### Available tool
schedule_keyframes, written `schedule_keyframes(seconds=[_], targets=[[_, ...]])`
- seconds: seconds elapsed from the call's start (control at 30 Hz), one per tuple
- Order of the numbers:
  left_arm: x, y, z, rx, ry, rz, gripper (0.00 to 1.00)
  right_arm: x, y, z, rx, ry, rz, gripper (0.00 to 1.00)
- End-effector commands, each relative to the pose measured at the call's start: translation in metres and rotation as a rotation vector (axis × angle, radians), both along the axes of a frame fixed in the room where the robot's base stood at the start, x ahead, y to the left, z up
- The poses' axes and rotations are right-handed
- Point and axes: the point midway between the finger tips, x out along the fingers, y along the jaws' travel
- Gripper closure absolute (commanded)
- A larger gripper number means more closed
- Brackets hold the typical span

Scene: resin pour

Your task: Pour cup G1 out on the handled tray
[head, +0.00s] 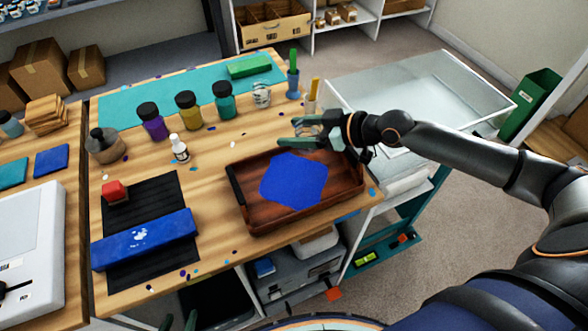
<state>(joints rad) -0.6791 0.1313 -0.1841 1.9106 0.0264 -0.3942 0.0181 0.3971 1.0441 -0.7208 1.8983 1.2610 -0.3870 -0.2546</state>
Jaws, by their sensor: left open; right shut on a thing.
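The handled tray (240,208) is a brown wooden tray with dark ends, at the right front of the workbench. A flat, glossless blue patch (293,181) covers much of its floor. My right gripper (300,133) is above the tray's far edge, shut on a small pale thing that looks like a cup. The fingers hide most of it, so I cannot read a label or see its contents or tilt. My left gripper (178,322) shows only as dark fingertips at the bottom edge, apart and empty, away from the tray.
Purple, yellow and teal jars (188,111) stand behind the tray, with a marbled cup (262,95) and a blue brush holder (293,83). A white dropper bottle (179,148) stands to the left.

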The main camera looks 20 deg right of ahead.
Motion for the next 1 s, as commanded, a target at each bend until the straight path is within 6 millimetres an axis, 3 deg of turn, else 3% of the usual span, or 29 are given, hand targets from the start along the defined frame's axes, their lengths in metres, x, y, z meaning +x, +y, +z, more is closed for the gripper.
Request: schedule_keyframes(seconds=[0.27, 0.57, 1.0], targets=[[0.001, 0.000, 0.003, 0.000, -0.002, 0.000, 0.46, 0.000, 0.001, 0.003, 0.003, 0.001, 0.001, 0.87], [0.001, 0.000, 0.021, -0.001, -0.004, 0.000, 0.46, 0.000, 0.001, 0.023, 0.003, 0.000, 0.001, 0.87], [0.001, 0.000, 0.020, -0.001, -0.005, 0.000, 0.46, 0.000, 0.001, 0.022, 0.002, 0.000, 0.001, 0.87]])
